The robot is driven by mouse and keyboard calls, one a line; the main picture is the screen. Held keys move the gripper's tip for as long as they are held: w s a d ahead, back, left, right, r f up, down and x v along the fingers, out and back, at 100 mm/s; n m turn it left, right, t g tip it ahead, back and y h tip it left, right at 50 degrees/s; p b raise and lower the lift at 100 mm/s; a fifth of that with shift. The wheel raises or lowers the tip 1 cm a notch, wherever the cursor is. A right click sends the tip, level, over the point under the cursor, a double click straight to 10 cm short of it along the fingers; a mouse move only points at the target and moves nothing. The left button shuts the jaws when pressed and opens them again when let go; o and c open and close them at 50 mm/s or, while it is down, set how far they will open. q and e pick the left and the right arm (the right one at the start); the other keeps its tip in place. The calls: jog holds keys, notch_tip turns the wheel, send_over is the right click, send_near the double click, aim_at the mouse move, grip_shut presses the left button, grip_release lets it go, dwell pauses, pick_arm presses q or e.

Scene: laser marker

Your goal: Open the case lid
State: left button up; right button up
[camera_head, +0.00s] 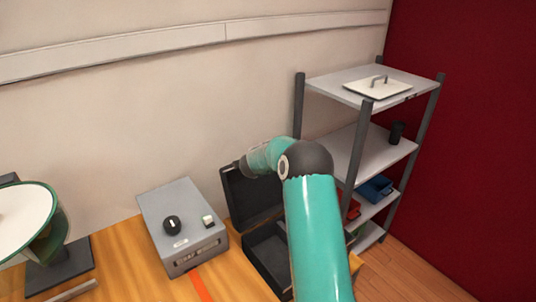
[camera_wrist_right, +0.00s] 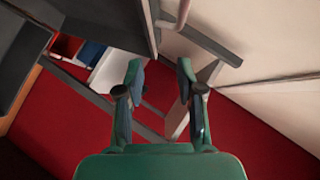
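The dark case (camera_head: 262,256) stands on the wooden table, to the right of the grey box. Its lid (camera_head: 240,200) is raised, standing up steeply at the back with the inside showing. My right arm passes in front of the case and hides its right part. The arm's far end reaches the top of the lid, but I cannot make out the fingers there or tell whether they touch it. In the right wrist view my right gripper (camera_wrist_right: 160,88) is open, its two fingers apart with nothing held between them. My left gripper is not in view.
A grey box (camera_head: 183,222) with a black knob stands left of the case. A round, green-rimmed disc on a stand (camera_head: 22,215) is at the far left. A shelf unit (camera_head: 345,100) with a white tray, a dark cup and coloured bins stands behind the right arm.

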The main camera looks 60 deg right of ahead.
jog(key=v, duration=1)
jog(key=shift+d, duration=0.1)
